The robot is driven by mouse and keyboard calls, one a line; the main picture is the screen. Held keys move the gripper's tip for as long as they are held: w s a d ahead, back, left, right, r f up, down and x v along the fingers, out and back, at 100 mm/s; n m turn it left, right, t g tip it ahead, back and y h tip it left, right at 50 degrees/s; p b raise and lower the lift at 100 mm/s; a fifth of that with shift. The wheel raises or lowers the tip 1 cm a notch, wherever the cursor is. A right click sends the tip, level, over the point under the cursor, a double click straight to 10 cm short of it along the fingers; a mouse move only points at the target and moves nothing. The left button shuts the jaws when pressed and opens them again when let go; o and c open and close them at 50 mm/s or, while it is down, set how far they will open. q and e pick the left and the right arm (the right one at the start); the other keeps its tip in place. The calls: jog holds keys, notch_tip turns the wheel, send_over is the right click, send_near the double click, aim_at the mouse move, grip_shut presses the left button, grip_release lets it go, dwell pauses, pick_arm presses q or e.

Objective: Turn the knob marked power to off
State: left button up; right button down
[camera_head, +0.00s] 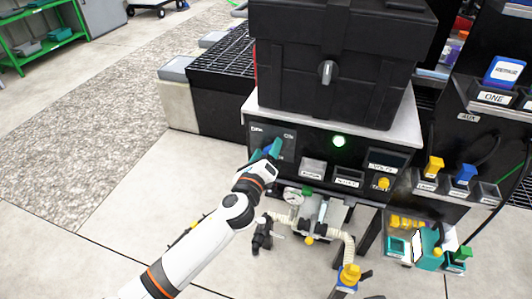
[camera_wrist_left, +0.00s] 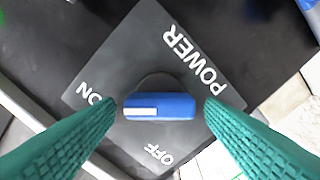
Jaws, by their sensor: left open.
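The blue power knob (camera_wrist_left: 160,107) is in the middle of the left wrist view, on a dark square plate (camera_wrist_left: 215,40) lettered POWER, ON and OFF. The knob's white mark is at its left end, on the side of the ON lettering. OFF is below the knob. My left gripper (camera_wrist_left: 161,103) is open, with one green ridged finger at each end of the knob; I cannot tell whether they touch it. In the head view my left gripper (camera_head: 268,151) is at the left of the black control panel (camera_head: 327,178) and largely covers the knob. My right gripper is not in view.
A green light (camera_head: 339,141) glows right of the gripper. A large black case (camera_head: 340,65) stands above the panel. A gauge (camera_head: 292,196), hoses and valves are below. A side unit with yellow and blue connectors (camera_head: 466,174) is at right. Open floor lies left.

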pick_arm(q)
jog(key=shift+w, duration=0.1)
jog(key=c, duration=1)
